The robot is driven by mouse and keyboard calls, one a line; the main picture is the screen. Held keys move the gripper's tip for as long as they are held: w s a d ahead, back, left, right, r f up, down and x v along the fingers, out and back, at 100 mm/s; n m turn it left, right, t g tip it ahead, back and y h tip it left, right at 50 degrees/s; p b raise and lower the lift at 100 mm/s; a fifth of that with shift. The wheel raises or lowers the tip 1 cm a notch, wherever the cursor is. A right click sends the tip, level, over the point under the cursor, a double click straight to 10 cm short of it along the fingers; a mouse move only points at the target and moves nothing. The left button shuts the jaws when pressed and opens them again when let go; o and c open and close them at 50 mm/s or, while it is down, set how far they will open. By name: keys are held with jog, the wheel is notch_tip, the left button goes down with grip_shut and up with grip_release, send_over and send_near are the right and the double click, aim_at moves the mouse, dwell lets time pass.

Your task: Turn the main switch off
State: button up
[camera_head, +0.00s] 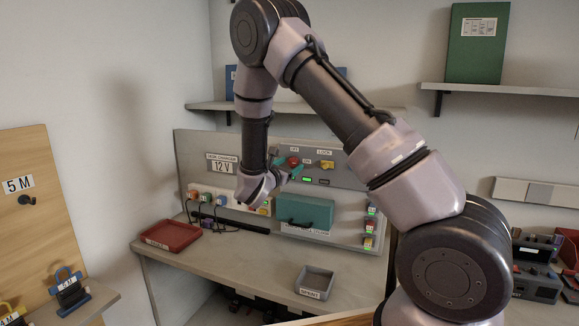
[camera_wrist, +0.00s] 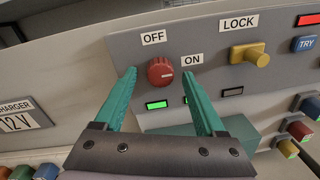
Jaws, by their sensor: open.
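The main switch is a red round knob (camera_wrist: 160,72) on the grey panel, between the OFF label (camera_wrist: 153,38) and the ON label (camera_wrist: 192,59). Its white mark points right, toward ON. In the head view the knob (camera_head: 293,161) shows just above my fingers. My gripper (camera_wrist: 160,74) is open, with one teal finger to each side of the knob. I cannot tell whether the fingers touch it. In the head view my gripper (camera_head: 287,169) is at the panel front. A green lamp (camera_wrist: 156,105) below the knob is lit.
A yellow LOCK knob (camera_wrist: 249,54) and blue TRY button (camera_wrist: 304,45) sit to the right. Plugs and cables are at the panel's lower left. A red tray (camera_head: 171,237) and grey tray (camera_head: 315,281) are on the bench.

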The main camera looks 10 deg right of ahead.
jog(key=shift+c, duration=0.3)
grip_shut()
jog(key=shift+n, duration=0.3)
jog(key=n, duration=0.3)
jog(key=shift+n, duration=0.4)
jog(key=n, duration=0.4)
jog(key=shift+n, duration=0.4)
jog(key=n, duration=0.4)
jog(key=shift+s+n+t, duration=0.1)
jog(key=shift+n+t, duration=0.2)
jog(key=shift+t, duration=0.1)
jog(key=shift+d+n, duration=0.1)
jog(key=shift+n, duration=2.3)
